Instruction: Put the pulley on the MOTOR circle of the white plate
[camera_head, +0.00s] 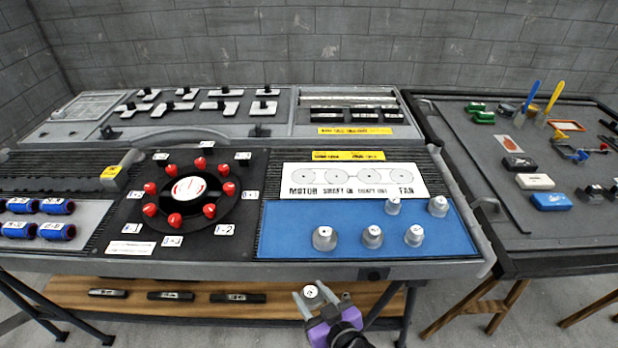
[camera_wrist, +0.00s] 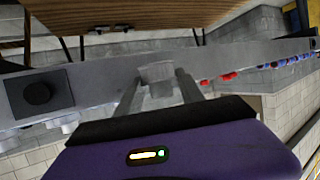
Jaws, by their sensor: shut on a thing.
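My gripper (camera_head: 313,296) is at the bottom of the head view, in front of the workbench's front edge and off the white plate. It is shut on a small grey pulley (camera_head: 311,291) with a pale, marked top. In the wrist view the pulley (camera_wrist: 160,73) sits between the two fingertips. The white plate (camera_head: 418,180) lies on the bench behind the blue mat. It has a row of circles; the MOTOR circle (camera_head: 304,177) is the leftmost and looks empty.
The blue mat (camera_head: 290,222) holds several other grey pulleys, such as one at its front left (camera_head: 324,238). A black dial with red knobs (camera_head: 209,211) lies left of it. A second table (camera_head: 490,200) stands at right. A wooden shelf (camera_head: 330,302) is below the bench.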

